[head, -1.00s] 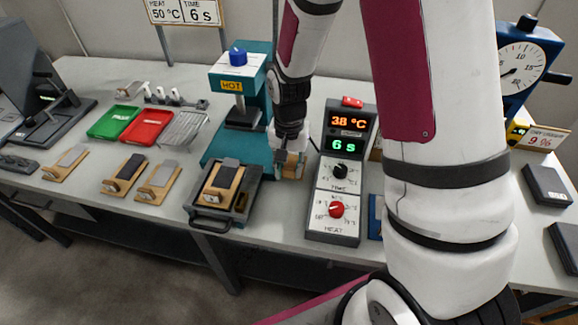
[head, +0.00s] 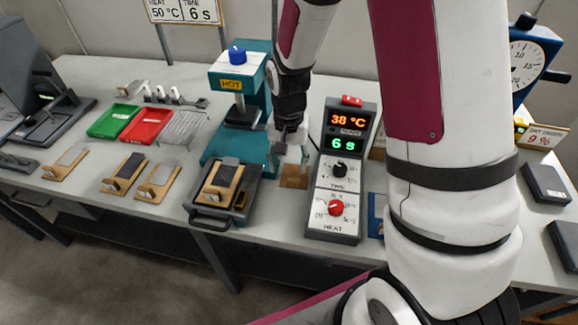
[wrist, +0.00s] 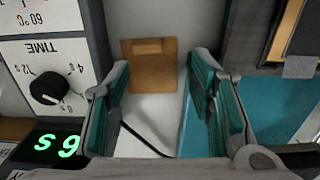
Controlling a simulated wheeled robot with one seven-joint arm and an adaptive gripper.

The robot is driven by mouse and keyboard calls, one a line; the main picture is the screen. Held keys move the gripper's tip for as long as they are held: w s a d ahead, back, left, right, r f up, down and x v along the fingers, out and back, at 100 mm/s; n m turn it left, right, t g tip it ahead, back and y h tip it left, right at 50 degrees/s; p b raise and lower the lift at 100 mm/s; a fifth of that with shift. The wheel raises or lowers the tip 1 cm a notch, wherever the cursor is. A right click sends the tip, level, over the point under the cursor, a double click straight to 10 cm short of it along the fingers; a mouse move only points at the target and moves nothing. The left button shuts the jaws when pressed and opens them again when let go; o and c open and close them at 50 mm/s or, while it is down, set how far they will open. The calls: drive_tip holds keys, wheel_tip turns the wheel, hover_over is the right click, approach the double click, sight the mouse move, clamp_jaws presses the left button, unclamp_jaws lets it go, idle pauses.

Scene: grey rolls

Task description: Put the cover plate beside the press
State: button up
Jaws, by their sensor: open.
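The cover plate is a flat brown plate (head: 294,176) with a raised strip along one edge. It lies on the table between the teal press (head: 238,105) and the control box (head: 336,185). In the wrist view the plate (wrist: 150,72) lies beyond my fingertips, apart from them. My gripper (head: 291,152) is open and empty above the plate. In the wrist view its two teal-padded fingers (wrist: 160,78) stand wide apart. The press's teal base shows to the right there.
A dark tray (head: 210,216) holding a wooden block stands in front of the press. Several wooden blocks, a green tray (head: 113,122) and a red tray (head: 147,126) are at left. The control box reads 38 °C and 6 s. The strip around the plate is narrow.

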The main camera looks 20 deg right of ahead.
wheel_tip(320, 180, up, 11)
drive_tip(key=s+r+n+t, duration=0.2)
drive_tip(key=s+r, duration=0.5)
drive_tip(key=s, duration=0.4)
drive_tip(key=s+r+n+t, duration=0.2)
drive_tip(key=s+r+n, duration=0.2)
drive_tip(key=s+r, duration=0.3)
drive_tip(key=s, duration=0.4)
drive_tip(key=shift+d+n, duration=0.15)
drive_tip(key=shift+n, duration=0.25)
drive_tip(key=shift+r, duration=0.15)
drive_tip(key=shift+r+p, duration=0.65)
drive_tip(key=shift+p, duration=0.1)
